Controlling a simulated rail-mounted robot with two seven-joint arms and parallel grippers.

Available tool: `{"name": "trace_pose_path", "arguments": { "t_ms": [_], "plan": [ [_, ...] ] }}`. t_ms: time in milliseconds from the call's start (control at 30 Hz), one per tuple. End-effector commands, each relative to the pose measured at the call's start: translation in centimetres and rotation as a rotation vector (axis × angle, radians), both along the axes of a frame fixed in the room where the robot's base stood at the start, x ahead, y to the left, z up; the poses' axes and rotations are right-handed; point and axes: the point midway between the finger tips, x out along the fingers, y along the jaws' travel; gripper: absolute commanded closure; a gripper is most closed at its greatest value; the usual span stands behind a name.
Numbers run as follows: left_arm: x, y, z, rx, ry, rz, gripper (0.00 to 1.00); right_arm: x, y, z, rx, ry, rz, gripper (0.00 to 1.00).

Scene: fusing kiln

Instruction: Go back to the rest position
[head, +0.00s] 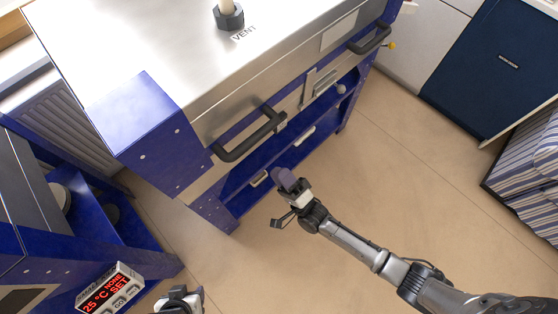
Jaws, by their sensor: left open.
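My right gripper (284,203) hangs over the bare floor in front of the blue-framed kiln, at the end of my grey arm. A dark purplish part shows at its upper tip and a thin dark bracket at its lower side. I cannot tell whether that purplish part is a finger or a held thing, or how far apart the jaws are. My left gripper (182,299) shows only partly at the bottom edge, right of the temperature display. It is open, and I see nothing in it.
The steel-topped kiln (150,45) has two dark handles, one (250,135) near my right gripper, and a blue lower shelf (285,150). A controller (110,290) reads 25 °C. A dark blue cabinet (500,65) and striped cloth (530,165) stand right. The floor (420,180) between is clear.

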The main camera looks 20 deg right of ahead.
Motion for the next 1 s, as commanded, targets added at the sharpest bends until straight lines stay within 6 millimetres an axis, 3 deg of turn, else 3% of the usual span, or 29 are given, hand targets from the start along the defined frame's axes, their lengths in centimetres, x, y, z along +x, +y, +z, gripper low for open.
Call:
{"name": "trace_pose_path", "arguments": {
  "t_ms": [333,467,633,800,1000],
  "plan": [
    [0.0,0.0,0.0,0.000,0.000,0.000,0.47,0.0,0.0,0.0,-0.013,-0.007,-0.010,0.62],
    [0.0,0.0,0.0,0.000,0.000,0.000,0.47,0.3,0.3,-0.5,-0.120,-0.017,-0.067,0.62],
    [0.0,0.0,0.0,0.000,0.000,0.000,0.47,1.5,2.0,-4.8,-0.502,0.102,-0.109,0.62],
    [0.0,0.0,0.0,0.000,0.000,0.000,0.47,1.5,3.8,-8.7,-0.937,0.185,-0.062,0.62],
    [0.0,0.0,0.0,0.000,0.000,0.000,0.47,0.9,3.7,-10.2,-1.403,0.209,0.031,0.62]
  ]
}}
